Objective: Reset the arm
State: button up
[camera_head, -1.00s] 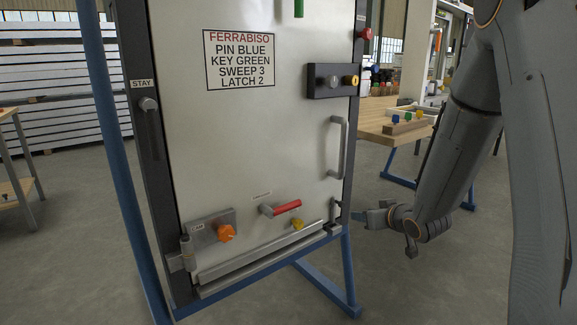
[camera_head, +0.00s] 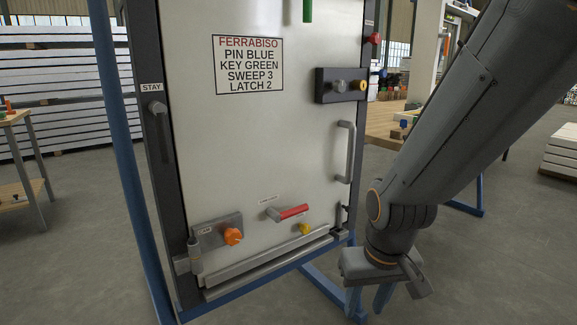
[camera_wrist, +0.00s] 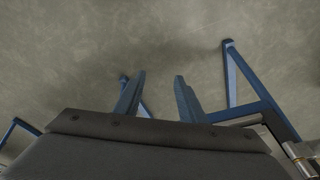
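My gripper (camera_head: 368,300) hangs at the lower right in the head view, fingers pointing down. It is to the right of the panel's lower corner, in front of the blue frame leg. In the wrist view my gripper (camera_wrist: 158,88) has its two blue fingers apart with bare floor between and beyond them. It holds nothing. My arm comes down from the upper right, clear of the panel face.
The pale panel (camera_head: 260,150) stands in a blue frame (camera_head: 122,170). It carries a handle (camera_head: 346,150), a red-gripped lever (camera_head: 292,212), an orange knob (camera_head: 233,236) and a yellow knob (camera_head: 305,229). A wooden table (camera_head: 384,122) stands behind. Floor at right is open.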

jog(key=s+a+n+g, duration=0.1)
jog(key=s+a+n, duration=0.2)
jog(key=s+a, duration=0.4)
jog(key=s+a+n+g, duration=0.1)
jog(key=s+a+n, duration=0.2)
jog(key=s+a, duration=0.5)
jog(key=d+r+m+p, duration=0.2)
jog(key=d+r+p, duration=0.4)
jog(key=r+p, duration=0.3)
jog(key=w+d+r+m+p, duration=0.1)
jog(key=d+r+m+p, duration=0.1)
jog(key=d+r+p, duration=0.5)
jog(key=w+d+r+m+p, duration=0.1)
jog(key=d+r+m+p, duration=0.2)
jog(key=r+p, duration=0.9)
jog(key=shift+w+d+p, duration=0.25)
jog(key=shift+d+p, duration=0.15)
jog(key=shift+d, duration=1.3)
